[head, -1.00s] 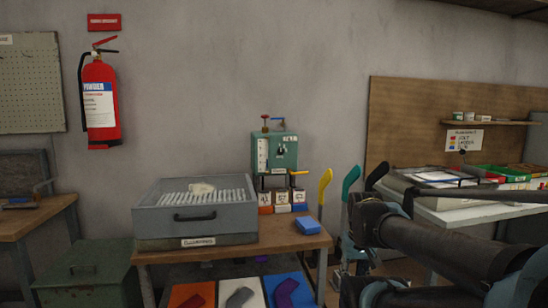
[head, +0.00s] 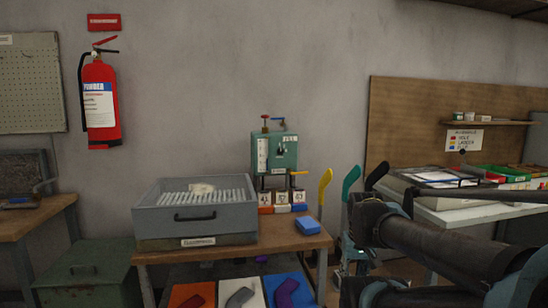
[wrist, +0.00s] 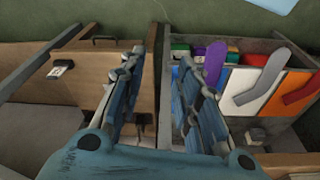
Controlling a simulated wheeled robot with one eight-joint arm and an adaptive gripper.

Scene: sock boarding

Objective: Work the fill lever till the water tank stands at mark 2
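The green water tank (head: 274,152) stands upright at the back of the wooden table in the head view. A white gauge strip (head: 262,154) runs up its left front; its marks and water level are too small to read. A label seems to read FILL near the top, but I cannot tell which handle is the fill lever. In the wrist view my gripper (wrist: 162,68) is open and empty, its blue fingers apart, away from the tank.
A grey tray (head: 195,216) of white pieces stands left of the tank. Small labelled boxes (head: 282,199) and a blue block (head: 307,226) sit near it. Yellow (head: 325,188) and teal (head: 350,182) upright forms stand at the table's right. Coloured sock boards (head: 240,292) lie below.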

